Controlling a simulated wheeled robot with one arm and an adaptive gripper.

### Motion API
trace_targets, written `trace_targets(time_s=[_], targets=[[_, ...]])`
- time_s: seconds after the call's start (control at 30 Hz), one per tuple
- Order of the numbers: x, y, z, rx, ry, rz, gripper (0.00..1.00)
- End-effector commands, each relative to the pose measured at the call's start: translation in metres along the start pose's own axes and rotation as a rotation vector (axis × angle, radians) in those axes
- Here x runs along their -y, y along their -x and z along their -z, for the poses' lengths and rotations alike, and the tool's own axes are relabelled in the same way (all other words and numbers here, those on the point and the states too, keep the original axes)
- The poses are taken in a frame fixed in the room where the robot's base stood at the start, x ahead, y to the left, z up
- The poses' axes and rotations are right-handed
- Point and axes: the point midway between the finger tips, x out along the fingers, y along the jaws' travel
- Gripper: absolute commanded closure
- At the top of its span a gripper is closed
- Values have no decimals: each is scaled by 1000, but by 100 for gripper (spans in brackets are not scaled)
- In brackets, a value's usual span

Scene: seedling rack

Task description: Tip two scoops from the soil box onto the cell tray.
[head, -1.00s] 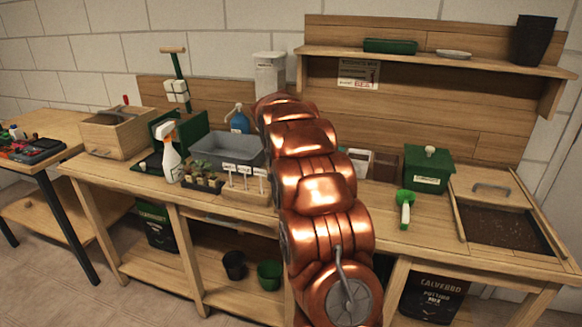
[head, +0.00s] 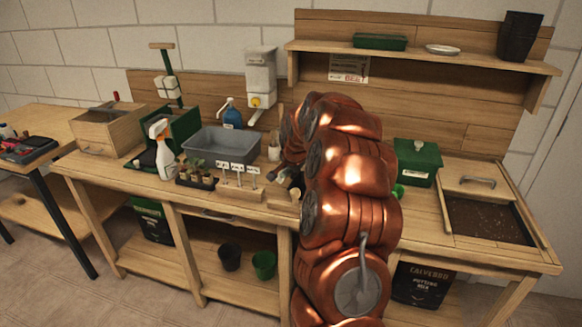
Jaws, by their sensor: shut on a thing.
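The soil box (head: 447,221) is set into the bench at the right, with dark soil (head: 490,221) showing in front of its handled wooden lid (head: 478,188). A small black tray (head: 196,184) with seedlings stands left of centre; I cannot tell whether it is the cell tray. My gripper (head: 291,180) is partly in view left of my arm, low over the bench. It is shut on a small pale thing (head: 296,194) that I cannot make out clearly. A green bit of what looks like the scoop (head: 398,191) shows right of my arm; the rest is hidden.
A wooden block with white labels (head: 238,185) stands left of my gripper. Behind are a grey tub (head: 222,142), a spray bottle (head: 163,148) and a white dispenser (head: 261,72). A green lidded box (head: 417,162) stands left of the soil box. The front right bench is mostly clear.

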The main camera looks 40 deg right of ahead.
Motion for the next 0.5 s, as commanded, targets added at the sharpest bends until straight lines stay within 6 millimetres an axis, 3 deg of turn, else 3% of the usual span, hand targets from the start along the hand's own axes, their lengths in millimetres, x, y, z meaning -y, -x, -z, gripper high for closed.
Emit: trace_targets(time_s=[0.5], targets=[[3,5,3,58,-156,215,100]])
